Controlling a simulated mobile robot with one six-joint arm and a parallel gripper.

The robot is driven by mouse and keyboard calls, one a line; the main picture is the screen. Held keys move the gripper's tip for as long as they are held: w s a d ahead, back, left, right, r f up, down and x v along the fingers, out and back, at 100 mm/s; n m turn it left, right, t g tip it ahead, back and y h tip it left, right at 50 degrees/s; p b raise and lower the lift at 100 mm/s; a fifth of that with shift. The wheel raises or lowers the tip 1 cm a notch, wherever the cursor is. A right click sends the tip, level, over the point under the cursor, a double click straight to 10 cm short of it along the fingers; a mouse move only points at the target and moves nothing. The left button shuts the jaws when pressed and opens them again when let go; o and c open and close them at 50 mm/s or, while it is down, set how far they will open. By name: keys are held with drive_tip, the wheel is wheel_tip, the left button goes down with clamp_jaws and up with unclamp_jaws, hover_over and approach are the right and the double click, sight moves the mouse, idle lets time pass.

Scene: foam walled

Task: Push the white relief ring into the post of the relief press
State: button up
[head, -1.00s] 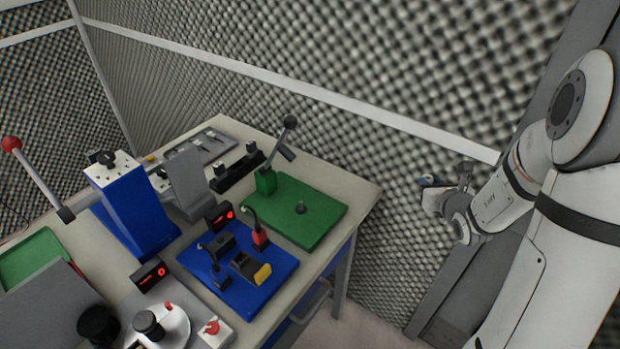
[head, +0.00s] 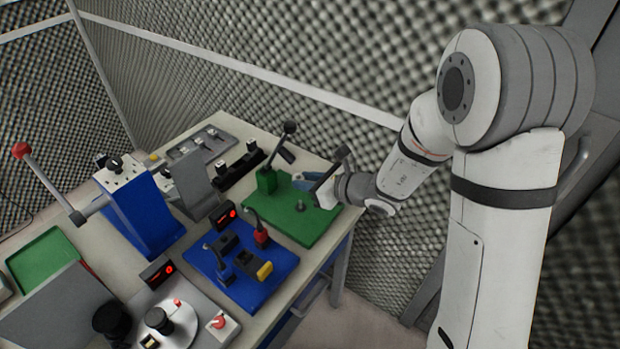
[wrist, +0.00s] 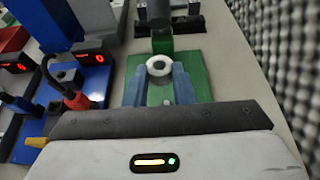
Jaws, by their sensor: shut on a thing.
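The white relief ring (wrist: 158,66) is between the tips of my gripper's two blue fingers in the wrist view, its dark hole facing the camera. My gripper (wrist: 163,73) is shut on it. In the head view my gripper (head: 302,182) is over the back right of the green base plate of the relief press (head: 325,228). The post (head: 301,206) stands on that plate, and the ring is apart from it. The press's green column with a dark lever (head: 267,181) stands at the plate's left. The ring is too small to make out clearly in the head view.
A blue fixture plate (head: 262,290) with clamps and a red-tipped cable lies left of the green plate. A tall blue press (head: 140,208) and a green tray (head: 45,262) are further left. The foam wall (head: 330,70) rises behind the table.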

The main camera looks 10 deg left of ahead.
sight(302, 205)
drive_tip(key=shift+d, duration=0.1)
idle(0.3)
wheel_tip(302, 205, down, 6)
drive_tip(key=b, duration=0.6)
drive_tip(key=shift+w+r, duration=0.1)
drive_tip(key=shift+w, duration=0.05)
drive_tip(key=shift+b, duration=0.3)
drive_tip(key=shift+b, duration=0.75)
idle(1.2)
drive_tip(key=shift+f+b, duration=2.05)
drive_tip(key=shift+b, duration=0.15)
drive_tip(key=o, duration=1)
drive_tip(key=shift+o, duration=0.2)
